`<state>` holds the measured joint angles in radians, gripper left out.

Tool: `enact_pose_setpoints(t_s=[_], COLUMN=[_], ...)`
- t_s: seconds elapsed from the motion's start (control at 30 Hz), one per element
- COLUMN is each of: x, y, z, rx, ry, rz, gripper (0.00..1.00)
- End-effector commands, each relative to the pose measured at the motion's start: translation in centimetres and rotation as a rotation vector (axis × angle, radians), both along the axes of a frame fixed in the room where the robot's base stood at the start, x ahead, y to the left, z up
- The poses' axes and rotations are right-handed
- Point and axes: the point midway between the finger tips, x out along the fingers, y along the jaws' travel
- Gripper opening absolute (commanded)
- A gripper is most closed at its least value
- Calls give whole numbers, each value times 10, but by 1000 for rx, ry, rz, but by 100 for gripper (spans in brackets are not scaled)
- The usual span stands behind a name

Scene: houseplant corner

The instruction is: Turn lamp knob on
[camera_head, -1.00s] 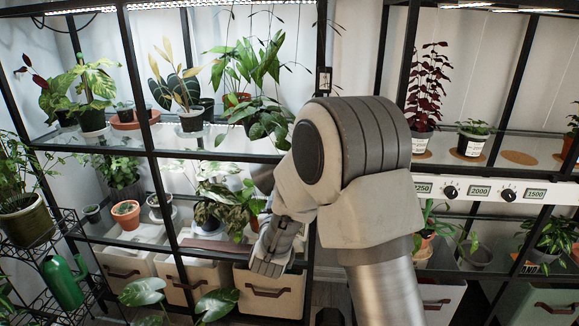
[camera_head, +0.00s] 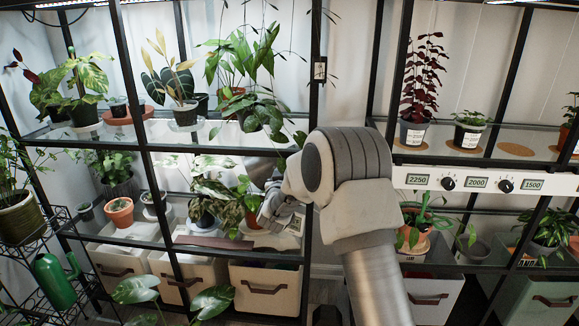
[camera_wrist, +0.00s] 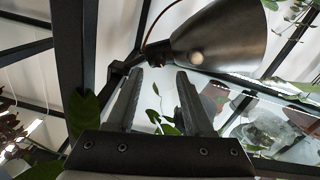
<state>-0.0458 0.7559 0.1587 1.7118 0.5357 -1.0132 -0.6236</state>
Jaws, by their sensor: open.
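A dark grey metal lamp shade (camera_wrist: 225,38) hangs in the upper right of the wrist view, on a dark jointed arm. A small round pale knob (camera_wrist: 197,58) sits on its side. My gripper (camera_wrist: 159,78) is open and empty, with two dark fingers pointing up at the lamp. The right fingertip appears just below and left of the knob; I cannot tell the gap in depth. In the head view my gripper (camera_head: 275,207) is at the middle shelf, beside leafy plants; the lamp there is mostly hidden by my arm.
Black shelf posts and bars (camera_head: 314,120) frame the space around my arm. Potted plants (camera_head: 205,202) crowd the shelf to the left. A white panel (camera_head: 478,182) with two black knobs and number displays is on the right rack. Fabric bins (camera_head: 265,288) stand below.

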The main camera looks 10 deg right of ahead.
Motion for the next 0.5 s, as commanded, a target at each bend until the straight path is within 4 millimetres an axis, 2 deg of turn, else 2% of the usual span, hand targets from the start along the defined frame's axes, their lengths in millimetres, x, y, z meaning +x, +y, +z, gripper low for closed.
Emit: enact_pose_setpoints(t_s=[0.2, 0.5], x=[29, 43], y=[-9, -13], z=[-1, 0], rx=[1, 0], ry=[-2, 1], rz=[-2, 1], gripper=[52, 52])
